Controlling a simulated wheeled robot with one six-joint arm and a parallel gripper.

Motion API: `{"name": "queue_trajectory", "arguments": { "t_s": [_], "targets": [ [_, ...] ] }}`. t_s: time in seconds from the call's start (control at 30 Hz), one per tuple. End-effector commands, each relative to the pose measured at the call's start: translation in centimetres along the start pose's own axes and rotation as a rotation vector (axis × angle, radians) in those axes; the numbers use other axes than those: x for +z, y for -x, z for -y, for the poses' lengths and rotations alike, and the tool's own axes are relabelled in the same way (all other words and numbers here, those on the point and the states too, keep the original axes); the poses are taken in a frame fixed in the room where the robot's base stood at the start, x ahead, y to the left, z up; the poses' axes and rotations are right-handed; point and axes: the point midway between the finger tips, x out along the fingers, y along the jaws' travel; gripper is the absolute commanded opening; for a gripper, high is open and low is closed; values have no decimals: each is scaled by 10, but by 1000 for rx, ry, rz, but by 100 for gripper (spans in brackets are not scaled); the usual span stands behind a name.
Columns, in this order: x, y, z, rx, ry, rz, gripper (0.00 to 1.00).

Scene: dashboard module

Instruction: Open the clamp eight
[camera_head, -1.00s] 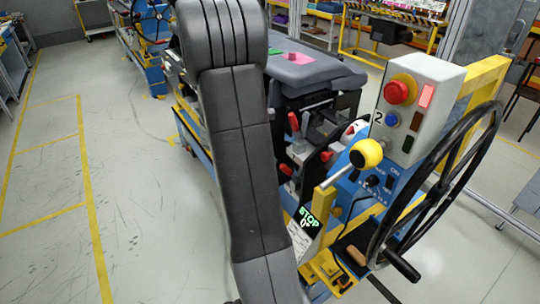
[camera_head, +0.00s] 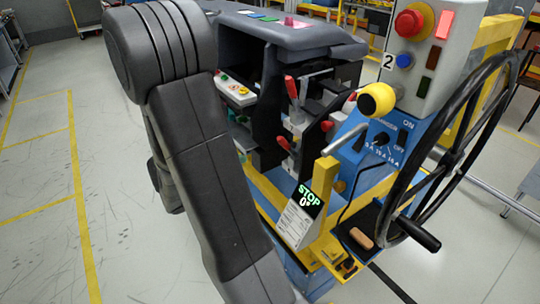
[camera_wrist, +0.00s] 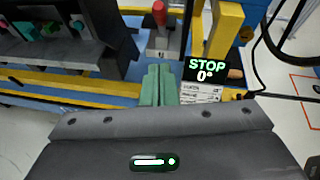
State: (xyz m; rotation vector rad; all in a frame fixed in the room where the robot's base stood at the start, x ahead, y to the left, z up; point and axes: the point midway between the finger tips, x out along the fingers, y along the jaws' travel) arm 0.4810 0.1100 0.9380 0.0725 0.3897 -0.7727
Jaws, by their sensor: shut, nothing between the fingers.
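Several clamps with red handles stand on the dashboard fixture. One has an upright red handle (camera_head: 293,88) in the head view. Another shows a red handle (camera_head: 283,143) lower down, close to my arm. No clamp number is readable, so I cannot tell which is clamp eight. In the wrist view a red clamp handle (camera_wrist: 159,14) rises from a light block just beyond my gripper (camera_wrist: 158,70). My gripper's green fingers are together and empty, apart from that clamp. My gripper is hidden behind my arm in the head view.
A black handwheel (camera_head: 450,150) and a grey button box (camera_head: 417,60) stand at the right. A grey dashboard (camera_head: 290,32) lies behind. Floor at left is clear.

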Motion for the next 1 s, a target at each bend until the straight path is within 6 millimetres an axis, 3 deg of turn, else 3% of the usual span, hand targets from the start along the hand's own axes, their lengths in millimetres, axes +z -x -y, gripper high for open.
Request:
{"name": "queue_trajectory", "arguments": {
  "t_s": [0.27, 0.77, 1.0],
  "targets": [
    [1, -24, 1, -2, 0, 5, 0],
    [1, -103, 1, -3, 0, 3, 0],
    [25, -122, 0, 0, -1, 4, 0]
  ]
}}
